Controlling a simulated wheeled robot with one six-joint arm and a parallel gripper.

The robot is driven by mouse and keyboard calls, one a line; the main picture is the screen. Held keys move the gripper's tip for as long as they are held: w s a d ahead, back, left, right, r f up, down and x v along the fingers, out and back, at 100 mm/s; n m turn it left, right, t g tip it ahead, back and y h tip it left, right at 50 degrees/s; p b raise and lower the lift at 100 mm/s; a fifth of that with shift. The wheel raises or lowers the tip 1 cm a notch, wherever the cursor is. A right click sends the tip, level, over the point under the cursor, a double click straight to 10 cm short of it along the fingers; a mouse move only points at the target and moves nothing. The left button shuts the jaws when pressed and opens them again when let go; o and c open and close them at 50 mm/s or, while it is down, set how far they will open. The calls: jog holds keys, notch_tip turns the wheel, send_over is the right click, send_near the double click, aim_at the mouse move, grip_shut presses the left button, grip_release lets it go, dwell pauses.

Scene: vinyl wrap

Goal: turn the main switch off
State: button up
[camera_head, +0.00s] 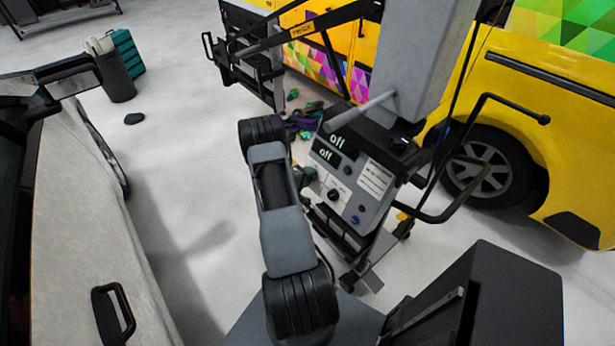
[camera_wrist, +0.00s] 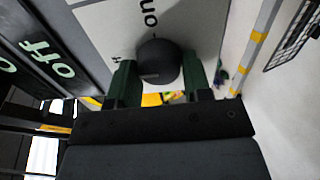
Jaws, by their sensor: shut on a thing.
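A grey control panel (camera_head: 346,172) on a wheeled machine stands right of my arm in the head view, tilted. Two dark displays (camera_head: 328,154) on it read "off" in green. In the wrist view, my gripper (camera_wrist: 158,80) has its dark green fingers on both sides of a round black knob (camera_wrist: 158,60), shut on it. The knob sits on a light plate (camera_wrist: 105,25) lettered "on" beside it; a small pale mark shows on the knob. In the head view, my gripper (camera_head: 304,178) is at the panel's left edge, partly hidden by my arm.
Another black knob (camera_head: 333,195) and a blue button (camera_head: 355,220) are on the panel. A yellow van (camera_head: 460,95) stands behind, and a covered car (camera_head: 75,220) is at left. A dark bin (camera_head: 116,80) stands at the back left. Floor between car and machine is mostly clear.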

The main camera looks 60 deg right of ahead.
jog(key=o, duration=0.9)
jog(key=b+v, duration=0.1)
jog(key=v, duration=1.2)
jog(key=shift+w+a, duration=0.15)
jog(key=shift+a, duration=0.2)
jog(key=shift+r, duration=0.15)
